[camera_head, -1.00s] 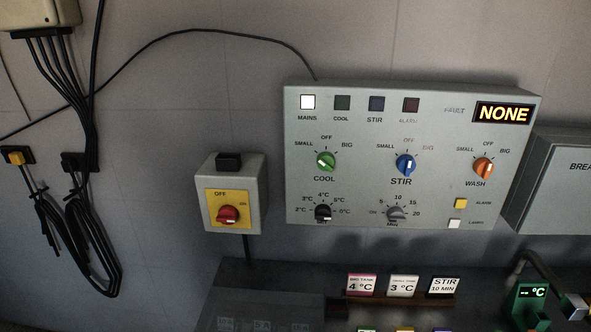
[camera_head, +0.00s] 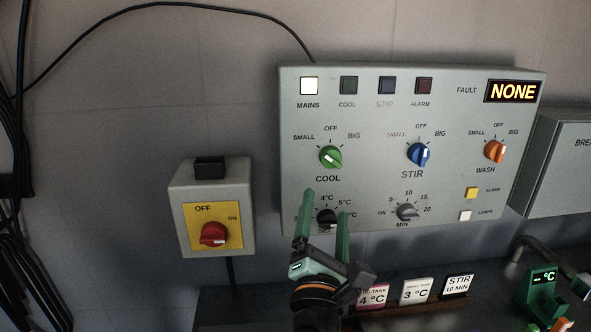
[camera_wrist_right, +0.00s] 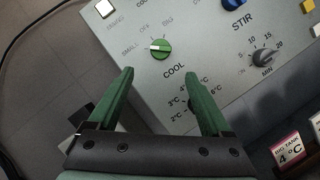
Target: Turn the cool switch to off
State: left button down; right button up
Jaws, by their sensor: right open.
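The cool switch (camera_head: 330,157) is a green round knob on the grey control panel, with SMALL, OFF and BIG printed around it. In the right wrist view the cool switch (camera_wrist_right: 160,49) has its white mark pointing left, towards SMALL. My right gripper (camera_head: 326,204) is open and empty, with its green fingers pointing up just below the knob, in front of the temperature dial. In the wrist view the right gripper (camera_wrist_right: 159,74) has its fingertips apart, below the knob and not around it. My left gripper is not in view.
The dark temperature dial (camera_head: 326,218) is partly hidden behind my fingers. The blue stir knob (camera_head: 419,155) and orange wash knob (camera_head: 494,151) sit to the right. A red switch (camera_head: 214,235) on a yellow plate is at the left. Small signs (camera_head: 416,291) stand below the panel.

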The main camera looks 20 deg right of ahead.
aim_at(331, 164)
jog(key=p+x, duration=0.1)
jog(key=x, duration=1.1)
jog(key=shift+w+d+r+p, duration=0.1)
jog(key=shift+d+p, duration=0.2)
jog(key=shift+p, duration=0.05)
jog(key=shift+c, duration=0.2)
grip_shut()
